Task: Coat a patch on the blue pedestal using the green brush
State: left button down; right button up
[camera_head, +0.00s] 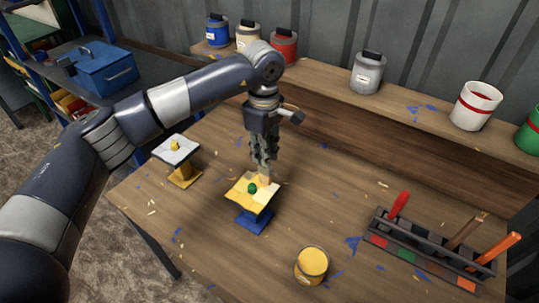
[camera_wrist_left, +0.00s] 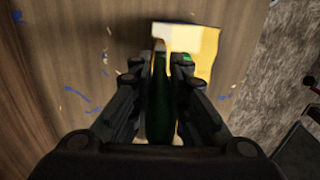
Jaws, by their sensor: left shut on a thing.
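The blue pedestal (camera_head: 253,219) stands on the table and bears a tilted-looking plate (camera_head: 245,199), mostly yellow on top, with a small green knob (camera_head: 252,188). My left gripper (camera_head: 264,166) points down over the plate's far right part and is shut on the green brush. The brush's dark green handle (camera_wrist_left: 160,110) runs between the fingers in the wrist view. Its pale tip (camera_head: 264,180) is at the plate's surface; exact contact is unclear. My right gripper is not in view.
An open yellow paint can (camera_head: 311,266) stands in front of the pedestal. A yellow pedestal (camera_head: 184,177) with a grey plate stands to the left. A brush rack (camera_head: 420,251) holds red, brown and orange-handled brushes at right. Several paint cans line the back shelf (camera_head: 330,84).

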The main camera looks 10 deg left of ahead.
pick_arm(q)
jog(key=shift+w+a+b, duration=0.3)
jog(key=shift+a+b, duration=0.15)
jog(key=shift+a, duration=0.3)
jog(key=shift+w+a+b, duration=0.65)
jog(key=shift+w+a, duration=0.25)
jog(key=shift+a, duration=1.3)
jog(key=shift+s+d+b, duration=0.15)
jog(key=shift+s+d, duration=0.25)
jog(key=shift+d, duration=0.65)
jog(key=shift+s+d+b, duration=0.2)
jog(key=shift+s+d, duration=0.25)
jog(key=shift+d, duration=0.6)
jog(key=shift+s+d+b, duration=0.15)
jog(key=shift+s+d, duration=0.25)
jog(key=shift+d, duration=0.65)
jog(key=d, duration=0.1)
jog(key=s+d, duration=0.1)
jog(key=shift+s+d+f+b, duration=0.1)
jog(key=shift+s+d+b, duration=0.05)
jog(key=shift+d+b, duration=0.25)
jog(key=shift+r+p, duration=1.2)
jog(key=shift+r, duration=1.35)
